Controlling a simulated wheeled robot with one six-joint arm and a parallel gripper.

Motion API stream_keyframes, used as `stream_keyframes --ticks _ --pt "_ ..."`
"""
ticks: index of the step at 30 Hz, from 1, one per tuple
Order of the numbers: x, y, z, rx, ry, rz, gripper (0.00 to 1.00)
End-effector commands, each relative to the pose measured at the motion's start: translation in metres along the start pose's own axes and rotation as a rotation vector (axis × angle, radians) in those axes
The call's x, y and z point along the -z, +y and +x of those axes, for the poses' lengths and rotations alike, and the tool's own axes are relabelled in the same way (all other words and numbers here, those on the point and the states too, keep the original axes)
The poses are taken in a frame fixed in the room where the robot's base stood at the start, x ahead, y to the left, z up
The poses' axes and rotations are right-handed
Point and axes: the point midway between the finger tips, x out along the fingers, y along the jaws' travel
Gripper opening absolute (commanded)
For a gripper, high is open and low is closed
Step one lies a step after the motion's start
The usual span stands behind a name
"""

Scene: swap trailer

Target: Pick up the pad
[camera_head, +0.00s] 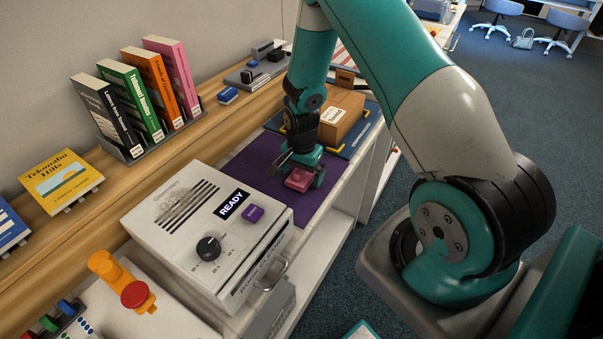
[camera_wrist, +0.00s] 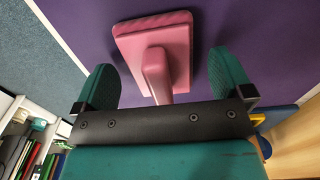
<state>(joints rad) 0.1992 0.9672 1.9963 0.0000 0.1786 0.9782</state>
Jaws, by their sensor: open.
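The pink pad (camera_head: 299,180) lies on a purple mat (camera_head: 246,167) on the bench. In the wrist view the pad (camera_wrist: 178,40) shows a flat pink base with a raised handle (camera_wrist: 157,73) pointing toward my gripper. My gripper (camera_head: 304,172) is right above the pad. In the wrist view its two teal fingers are apart, one on each side of the handle, with gaps visible between the fingers and the pad. My gripper (camera_wrist: 166,80) is open and holds nothing. Whether the fingertips touch the mat cannot be told.
A white machine (camera_head: 175,225) labelled READY stands left of the mat. A cardboard box (camera_head: 341,117) sits on a blue mat behind my gripper. Books (camera_head: 143,95) stand on the wooden shelf along the wall. The bench's front edge runs close right of the pad.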

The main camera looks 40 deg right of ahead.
Motion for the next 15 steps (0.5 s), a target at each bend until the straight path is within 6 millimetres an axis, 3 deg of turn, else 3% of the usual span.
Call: stream_keyframes --ticks 8,15 --pt "0.0002 -0.0002 0.0045 0.001 0.000 0.000 0.98" --pt "0.0001 -0.0001 0.0043 0.000 0.000 0.000 0.45"
